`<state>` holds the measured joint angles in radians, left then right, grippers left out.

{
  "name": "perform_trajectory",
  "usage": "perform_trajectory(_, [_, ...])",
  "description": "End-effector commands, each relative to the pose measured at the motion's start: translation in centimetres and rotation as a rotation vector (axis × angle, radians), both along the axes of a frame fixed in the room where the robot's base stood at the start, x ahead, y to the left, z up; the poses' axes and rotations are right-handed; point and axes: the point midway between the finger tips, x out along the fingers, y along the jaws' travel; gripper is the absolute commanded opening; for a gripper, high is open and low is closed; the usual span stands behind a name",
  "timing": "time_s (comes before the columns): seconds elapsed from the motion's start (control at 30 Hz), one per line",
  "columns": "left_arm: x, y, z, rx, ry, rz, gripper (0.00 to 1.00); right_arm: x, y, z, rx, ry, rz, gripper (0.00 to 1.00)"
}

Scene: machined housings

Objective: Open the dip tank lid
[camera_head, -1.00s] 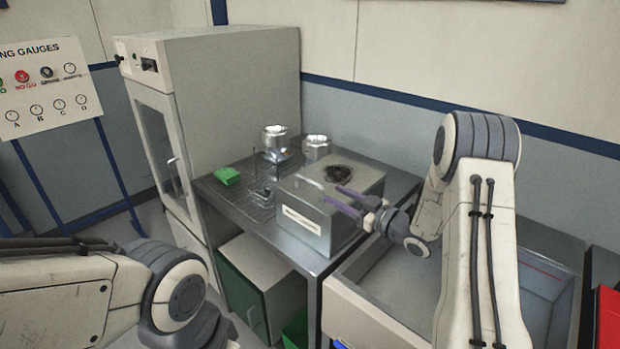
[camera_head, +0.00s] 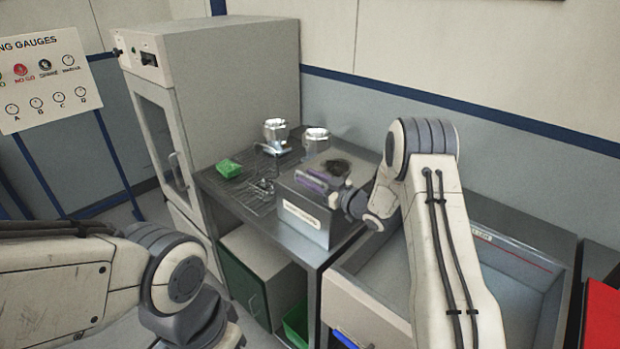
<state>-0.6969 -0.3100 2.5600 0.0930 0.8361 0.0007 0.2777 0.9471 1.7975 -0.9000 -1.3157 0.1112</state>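The dip tank (camera_head: 304,212) is a grey metal box with a white label on its front, standing on the steel bench. Its top looks flat and level, with a dark round patch (camera_head: 337,167) toward the back; the lid appears down. My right gripper (camera_head: 312,181) has purple fingers and reaches in from the right, low over the front part of the tank's top. Its two fingers look apart, with nothing clearly between them. I cannot tell whether they touch the lid. My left arm shows at lower left, but its gripper is out of view.
Two shiny machined housings (camera_head: 275,131) (camera_head: 316,140) stand behind the tank. A green block (camera_head: 229,168) lies on the wire rack at the bench's left. A tall grey cabinet (camera_head: 225,85) stands left of the bench. An open basin (camera_head: 480,265) is at right.

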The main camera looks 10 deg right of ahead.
Motion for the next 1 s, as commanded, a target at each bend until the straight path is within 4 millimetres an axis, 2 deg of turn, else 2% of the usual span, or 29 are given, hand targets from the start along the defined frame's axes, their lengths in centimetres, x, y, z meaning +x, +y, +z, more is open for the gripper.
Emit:
perform_trajectory(0.03, [0.00,0.00,0.00,0.000,0.000,0.000,0.50,-0.01,-0.02,0.01,0.000,0.000,0.000,0.14])
perform_trajectory(0.07, [0.00,0.00,0.00,0.000,0.000,0.000,0.50,-0.02,-0.02,0.01,0.000,0.000,0.000,0.03])
perform_trajectory(0.1, [0.00,0.00,0.00,0.000,0.000,0.000,0.50,-0.02,-0.03,0.02,0.000,0.000,0.000,0.00])
perform_trajectory(1.0, [0.00,0.00,0.01,0.000,0.000,0.000,0.50,0.00,-0.21,0.10,-0.002,-0.002,-0.003,0.00])
